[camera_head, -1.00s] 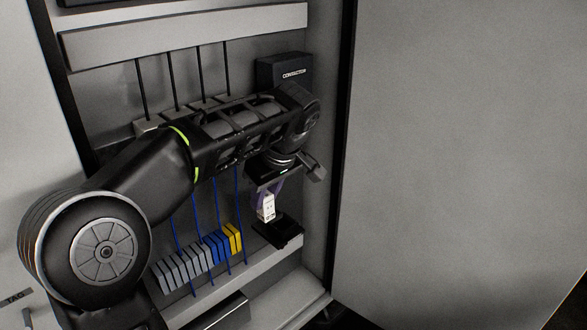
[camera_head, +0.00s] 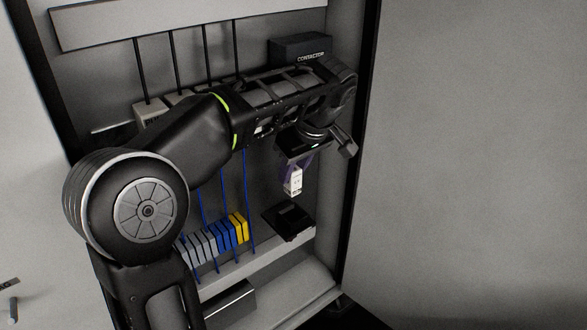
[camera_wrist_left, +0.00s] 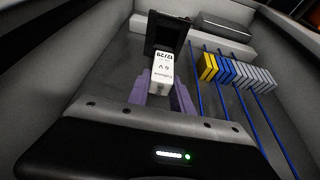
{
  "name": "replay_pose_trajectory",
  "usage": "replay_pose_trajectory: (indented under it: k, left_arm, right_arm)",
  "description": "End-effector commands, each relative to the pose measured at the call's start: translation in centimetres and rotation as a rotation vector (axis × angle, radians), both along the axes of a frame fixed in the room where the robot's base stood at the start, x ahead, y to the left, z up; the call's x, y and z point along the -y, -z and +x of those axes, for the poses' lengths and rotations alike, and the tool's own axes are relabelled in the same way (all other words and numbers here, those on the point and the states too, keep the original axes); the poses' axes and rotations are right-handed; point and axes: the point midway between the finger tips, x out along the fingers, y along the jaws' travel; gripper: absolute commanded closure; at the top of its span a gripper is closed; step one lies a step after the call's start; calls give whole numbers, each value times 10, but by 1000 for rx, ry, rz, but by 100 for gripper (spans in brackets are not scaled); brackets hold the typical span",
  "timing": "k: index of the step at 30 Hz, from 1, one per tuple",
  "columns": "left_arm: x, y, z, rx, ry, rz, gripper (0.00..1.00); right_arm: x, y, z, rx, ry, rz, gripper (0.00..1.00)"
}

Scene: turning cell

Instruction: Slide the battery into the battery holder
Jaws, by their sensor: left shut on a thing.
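My left gripper (camera_head: 296,172) is shut on the battery (camera_head: 293,182), a small white block with dark print. In the left wrist view the battery (camera_wrist_left: 162,73) stands out beyond the purple fingers (camera_wrist_left: 163,101). The battery holder (camera_head: 289,222) is a black piece on the cabinet's lower right, below the battery with a small gap between them in the head view. In the left wrist view the holder (camera_wrist_left: 166,33) shows a dark recess beyond the battery's far end. The battery overlaps its near edge there, so contact cannot be told. My right gripper is not in view.
A row of grey, blue and yellow terminal blocks (camera_head: 222,236) with blue wires stands left of the holder. A dark contactor box (camera_head: 300,48) sits above my left arm. The cabinet's right side wall (camera_head: 350,190) is close to the gripper.

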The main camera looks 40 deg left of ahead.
Motion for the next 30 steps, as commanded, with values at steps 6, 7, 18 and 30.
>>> replay_pose_trajectory:
  k: [6,7,18,30]
  left_arm:
    - [-1,5,-1,-3,-3,0,100]
    - [-1,6,-1,-3,-3,0,100]
    - [-2,25,-1,-3,-6,-1,100]
    - [0,54,0,-1,0,-1,100]
  right_arm:
    - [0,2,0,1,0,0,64]
    - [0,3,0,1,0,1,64]
    - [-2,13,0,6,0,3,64]
    - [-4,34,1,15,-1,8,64]
